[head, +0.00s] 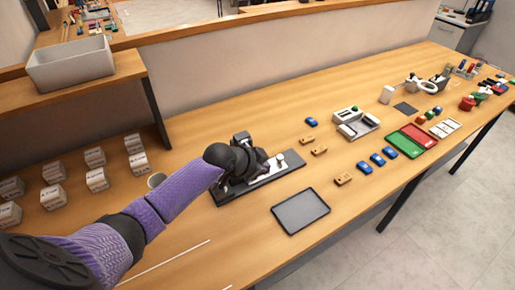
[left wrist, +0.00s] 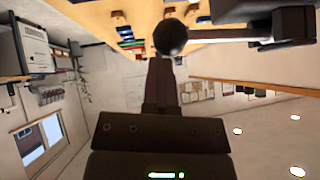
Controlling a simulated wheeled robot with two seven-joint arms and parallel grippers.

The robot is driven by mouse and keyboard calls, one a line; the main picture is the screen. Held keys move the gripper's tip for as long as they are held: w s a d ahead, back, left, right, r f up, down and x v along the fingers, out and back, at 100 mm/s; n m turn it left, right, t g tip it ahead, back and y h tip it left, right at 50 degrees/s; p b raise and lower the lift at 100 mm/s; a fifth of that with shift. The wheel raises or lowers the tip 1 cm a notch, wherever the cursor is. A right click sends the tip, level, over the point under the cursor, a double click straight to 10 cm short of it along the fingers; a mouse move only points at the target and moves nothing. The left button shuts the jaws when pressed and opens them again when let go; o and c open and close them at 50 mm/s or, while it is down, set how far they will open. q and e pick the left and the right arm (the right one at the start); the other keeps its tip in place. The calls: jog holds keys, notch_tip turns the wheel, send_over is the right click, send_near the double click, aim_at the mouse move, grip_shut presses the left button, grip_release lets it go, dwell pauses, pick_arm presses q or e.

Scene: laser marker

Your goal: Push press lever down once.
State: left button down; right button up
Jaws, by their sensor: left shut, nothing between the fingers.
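The press stands on a dark base plate (head: 288,183) in the middle of the table, with its upper part partly hidden by my left arm. My left gripper (head: 262,162) is over the press in the head view, with its fingertips hard to make out. In the left wrist view the shut left gripper (left wrist: 160,80) holds nothing. A black round knob (left wrist: 171,36), which looks like the press lever's end, is right at its fingertips. I cannot tell whether they touch. My right gripper is not in view.
An empty dark tray (head: 300,210) lies in front of the press. Several white boxes (head: 96,178) stand at left, below a shelf with a grey bin (head: 70,66). Blue and wooden pieces, a grey fixture (head: 358,126) and red and green trays (head: 405,141) lie to the right.

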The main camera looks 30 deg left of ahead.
pick_arm(q)
jog(key=s+r+p, duration=0.6)
jog(key=s+r, duration=0.2)
jog(key=r, duration=0.2)
jog(key=shift+a+r+p, duration=0.25)
jog(key=shift+a+p, duration=0.1)
jog(key=shift+p, duration=0.05)
jog(key=shift+w, duration=0.1)
